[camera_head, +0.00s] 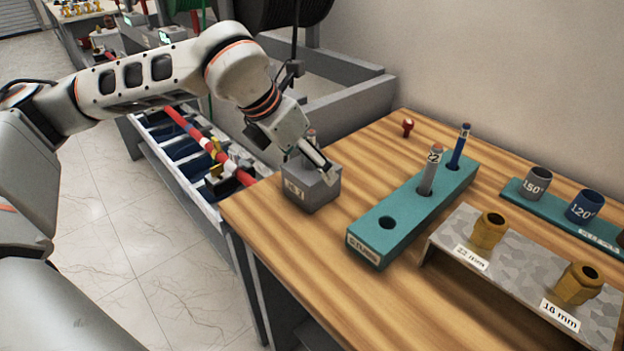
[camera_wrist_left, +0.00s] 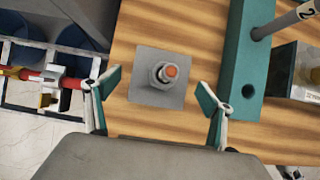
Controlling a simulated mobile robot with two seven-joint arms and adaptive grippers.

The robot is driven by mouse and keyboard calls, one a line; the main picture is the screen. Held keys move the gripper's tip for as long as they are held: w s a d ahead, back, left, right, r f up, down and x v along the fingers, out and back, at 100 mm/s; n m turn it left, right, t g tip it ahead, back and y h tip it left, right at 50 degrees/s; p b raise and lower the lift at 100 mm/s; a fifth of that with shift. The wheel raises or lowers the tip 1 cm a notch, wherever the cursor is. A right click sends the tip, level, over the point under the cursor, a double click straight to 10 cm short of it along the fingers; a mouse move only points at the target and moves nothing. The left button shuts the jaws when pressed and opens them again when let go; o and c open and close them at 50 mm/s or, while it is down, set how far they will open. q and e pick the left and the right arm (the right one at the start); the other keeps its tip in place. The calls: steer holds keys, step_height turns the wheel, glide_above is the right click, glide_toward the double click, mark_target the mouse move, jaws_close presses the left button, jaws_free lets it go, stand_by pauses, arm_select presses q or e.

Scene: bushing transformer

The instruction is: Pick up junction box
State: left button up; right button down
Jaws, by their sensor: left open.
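A small grey box (camera_head: 312,190) with a label on its front stands near the left edge of the wooden table; it looks like the junction box. In the left wrist view the grey box (camera_wrist_left: 142,92) is square from above, with a metal nut and a red-tipped pin (camera_wrist_left: 167,73) on its top. My left gripper (camera_head: 317,153) is open, just above the box. In the left wrist view its two fingers lie to the left and right of the box, with gaps on both sides. My right gripper is in neither view.
A teal holder (camera_head: 375,240) with two upright pins and an empty hole stands right of the box. A metal stand (camera_head: 465,222) with brass nuts and another teal rack (camera_head: 520,195) lie farther right. A small red piece (camera_head: 407,127) is behind. Bare wood lies in front.

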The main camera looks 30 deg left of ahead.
arm_select(q)
steer(key=x, duration=0.2)
steer(key=shift+w+f, duration=0.2)
steer(key=shift+f, duration=0.1)
steer(key=c, duration=1.4)
steer(key=shift+r, duration=0.1)
steer(key=shift+r, duration=0.1)
